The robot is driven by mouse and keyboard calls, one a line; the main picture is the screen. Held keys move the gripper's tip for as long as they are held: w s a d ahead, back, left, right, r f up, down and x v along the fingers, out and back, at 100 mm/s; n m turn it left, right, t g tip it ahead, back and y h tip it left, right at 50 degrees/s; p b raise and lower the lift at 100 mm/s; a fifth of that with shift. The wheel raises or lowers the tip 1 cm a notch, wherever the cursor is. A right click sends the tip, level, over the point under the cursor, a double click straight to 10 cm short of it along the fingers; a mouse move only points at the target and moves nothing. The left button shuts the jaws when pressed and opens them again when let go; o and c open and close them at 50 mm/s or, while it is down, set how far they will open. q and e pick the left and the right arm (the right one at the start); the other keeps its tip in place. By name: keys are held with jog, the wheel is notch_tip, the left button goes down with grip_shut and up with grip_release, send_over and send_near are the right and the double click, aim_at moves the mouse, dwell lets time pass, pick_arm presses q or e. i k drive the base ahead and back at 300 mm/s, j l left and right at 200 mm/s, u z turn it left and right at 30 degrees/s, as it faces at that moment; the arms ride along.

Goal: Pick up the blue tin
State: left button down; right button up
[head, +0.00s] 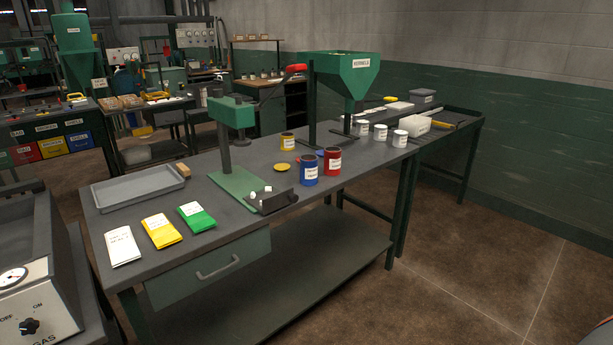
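The blue tin (309,172) stands upright on the dark workbench (238,165), near its front edge. It has a white label with dark writing, too small to read. A red tin (333,161) stands close beside it on the right. A yellow tin (287,141) stands behind it to the left. A small blue disc, perhaps a lid, shows partly behind the red and blue tins. Neither of my grippers is in view.
A green press (233,115) and a black scoop (272,202) are left of the tin. A green hopper (348,75) and several white tins (381,132) stand behind right. Packets (161,231) and a grey tray (138,186) lie left. Floor at right is clear.

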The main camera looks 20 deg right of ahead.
aim_at(308, 162)
jog(key=l, duration=0.5)
jog(key=i+l+z, duration=0.15)
jog(key=l, duration=0.3)
jog(key=i+l, duration=0.1)
jog(key=l, duration=0.4)
jog(key=i+l+z, duration=0.1)
jog(key=l, duration=0.4)
jog(key=i+l, duration=0.1)
jog(key=l, duration=0.35)
jog(key=z, duration=0.05)
